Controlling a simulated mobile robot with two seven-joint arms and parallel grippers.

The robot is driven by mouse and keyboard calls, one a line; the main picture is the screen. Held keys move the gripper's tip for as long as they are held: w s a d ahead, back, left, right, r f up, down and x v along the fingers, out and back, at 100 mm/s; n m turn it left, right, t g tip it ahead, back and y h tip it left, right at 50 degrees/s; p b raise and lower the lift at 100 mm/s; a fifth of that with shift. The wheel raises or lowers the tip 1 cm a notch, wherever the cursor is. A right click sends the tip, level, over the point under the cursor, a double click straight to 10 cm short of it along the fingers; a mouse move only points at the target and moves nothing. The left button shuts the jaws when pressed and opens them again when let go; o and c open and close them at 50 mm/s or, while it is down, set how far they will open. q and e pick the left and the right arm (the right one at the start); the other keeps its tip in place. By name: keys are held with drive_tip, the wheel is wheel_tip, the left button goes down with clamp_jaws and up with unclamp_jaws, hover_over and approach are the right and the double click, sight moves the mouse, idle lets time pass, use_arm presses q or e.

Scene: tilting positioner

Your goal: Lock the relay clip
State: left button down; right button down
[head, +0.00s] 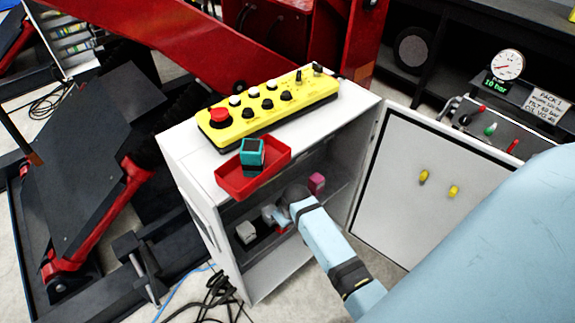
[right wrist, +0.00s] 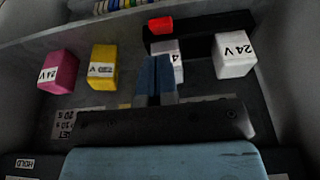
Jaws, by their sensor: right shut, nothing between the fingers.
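My right gripper (right wrist: 154,65) is shut and empty inside the open white cabinet; its arm enters from the lower right in the head view (head: 275,215). In the right wrist view, its blue fingertips overlap a white relay (right wrist: 176,58), hiding part of it; I cannot tell whether they touch. A small red piece, which looks like the relay clip (right wrist: 161,25), shows just above that relay on a black strip (right wrist: 205,45). I cannot tell whether the clip is locked. My left gripper is not in view.
A white 24 V relay (right wrist: 234,55) stands right of the fingers; yellow (right wrist: 103,67) and pink (right wrist: 58,72) relays stand left. Cabinet walls and the open door (head: 400,190) bound the space. A red tray (head: 230,180) with a teal-topped block (head: 252,155) and a yellow control box (head: 268,112) sit on top.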

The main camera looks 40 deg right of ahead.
drive_tip(key=x, duration=0.4)
drive_tip(key=shift+b, duration=0.3)
drive_tip(key=shift+w+f, duration=0.15)
drive_tip(key=shift+f, duration=0.35)
drive_tip(key=shift+s+t, duration=0.2)
drive_tip(key=shift+t, duration=0.2)
